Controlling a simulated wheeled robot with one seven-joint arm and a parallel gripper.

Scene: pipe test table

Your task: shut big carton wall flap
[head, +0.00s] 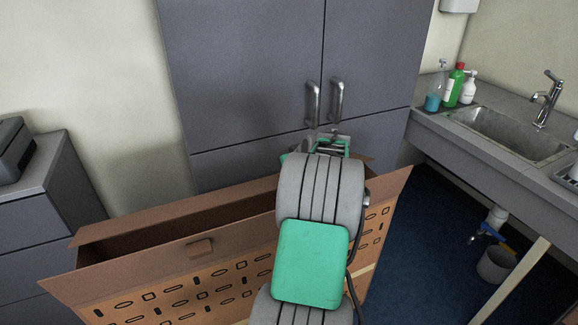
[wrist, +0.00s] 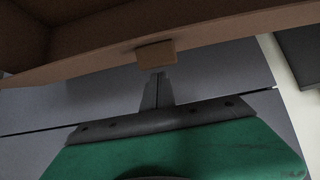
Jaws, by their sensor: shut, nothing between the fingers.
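The big brown carton (head: 170,285) stands in front of the grey cabinet, its top partly open with a dark inside showing. The wall flap (head: 180,210) is raised along the carton's far side. In the wrist view a brown flap edge (wrist: 230,28) with a small tab (wrist: 157,54) crosses the top; I cannot tell for sure which flap this is. My gripper (wrist: 158,76) is shut and empty, its tip just below the tab, with a small gap or light contact that I cannot settle. In the head view my arm largely hides my gripper (head: 328,140).
The grey cabinet (head: 240,80) with two handles stands close behind the carton. A near flap with a tab (head: 200,248) faces me. A drawer unit (head: 35,200) is at left, a sink counter (head: 510,140) with bottles at right. Blue floor (head: 420,230) is free at right.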

